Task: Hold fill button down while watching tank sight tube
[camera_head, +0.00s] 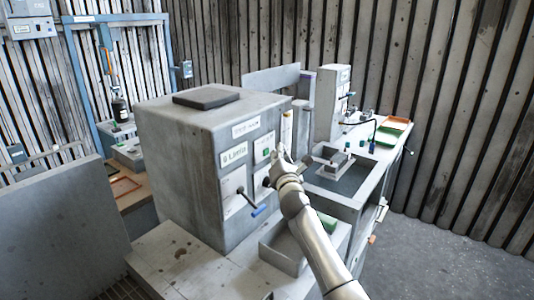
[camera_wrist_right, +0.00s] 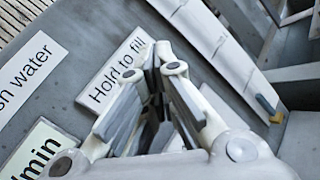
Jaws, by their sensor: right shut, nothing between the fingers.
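The grey tank housing (camera_head: 185,150) stands in the middle of the head view. Its front carries a white label (camera_head: 246,127), a green "L/min" label (camera_head: 234,154) and a small white plate (camera_head: 264,147) with a green patch. A pale upright strip, apparently the sight tube (camera_head: 286,130), stands at the front's right edge. My right gripper (camera_head: 281,154) is shut and empty in front of this area. In the right wrist view its fingertips (camera_wrist_right: 158,62) are beside the "Hold to fill" label (camera_wrist_right: 118,72). The fill button is not clearly visible there; I cannot tell contact. My left gripper is out of view.
A lever with a blue grip (camera_head: 257,210) juts out low on the housing. A sink basin (camera_head: 372,193) and a bench with green and orange trays (camera_head: 398,119) lie to the right. A grey panel (camera_head: 60,230) stands at left. Open floor (camera_head: 430,250) is at lower right.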

